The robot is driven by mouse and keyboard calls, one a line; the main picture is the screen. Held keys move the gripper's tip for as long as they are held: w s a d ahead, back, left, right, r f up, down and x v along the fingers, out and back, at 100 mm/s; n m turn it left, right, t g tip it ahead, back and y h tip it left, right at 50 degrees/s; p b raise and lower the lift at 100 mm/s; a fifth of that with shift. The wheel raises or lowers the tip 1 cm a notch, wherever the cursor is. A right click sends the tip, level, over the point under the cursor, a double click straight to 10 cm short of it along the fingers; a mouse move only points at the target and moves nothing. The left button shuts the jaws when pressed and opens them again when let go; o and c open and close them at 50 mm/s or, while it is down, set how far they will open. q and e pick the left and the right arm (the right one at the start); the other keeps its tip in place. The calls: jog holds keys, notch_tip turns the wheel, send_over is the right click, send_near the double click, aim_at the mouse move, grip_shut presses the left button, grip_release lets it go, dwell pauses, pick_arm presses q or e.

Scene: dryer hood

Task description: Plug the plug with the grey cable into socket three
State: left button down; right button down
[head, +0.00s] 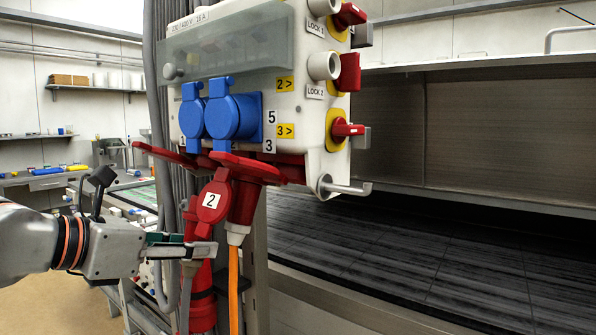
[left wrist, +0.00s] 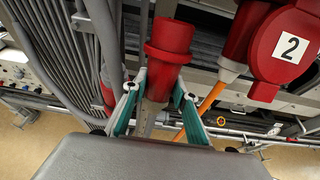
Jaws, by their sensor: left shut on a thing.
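My left gripper (head: 200,246) is shut on a red plug (left wrist: 168,55) below the socket box. In the left wrist view the plug stands between the green-padded fingers (left wrist: 155,95), its free end pointing up. A grey cable (head: 187,283) runs down from the grip. In the head view the plug is largely hidden by the red lid marked 2 (head: 211,201). This lid also shows in the left wrist view (left wrist: 288,52). A label 3 (head: 268,146) is on the box front. The socket openings on the underside are hidden. My right gripper is not in view.
A red plug (head: 243,205) with an orange cable (head: 233,275) hangs under the box, close right of lid 2. Open red lids (head: 246,167) stick out there. Blue sockets (head: 232,117) and red switches (head: 349,72) are above. Grey conduits (left wrist: 75,55) stand left of the held plug.

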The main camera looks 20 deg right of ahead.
aim_at(183, 258)
pick_arm(q)
jog(key=shift+r, duration=0.15)
jog(key=shift+s+a+b, duration=0.15)
jog(key=shift+s+a, duration=0.5)
jog(key=shift+a, duration=0.25)
jog(key=shift+s+a+b, duration=0.15)
jog(key=shift+s+a, duration=0.5)
jog(key=shift+a, duration=0.2)
jog(key=shift+s+a+b, duration=0.15)
jog(key=shift+s+a, duration=0.5)
jog(key=shift+a, duration=0.25)
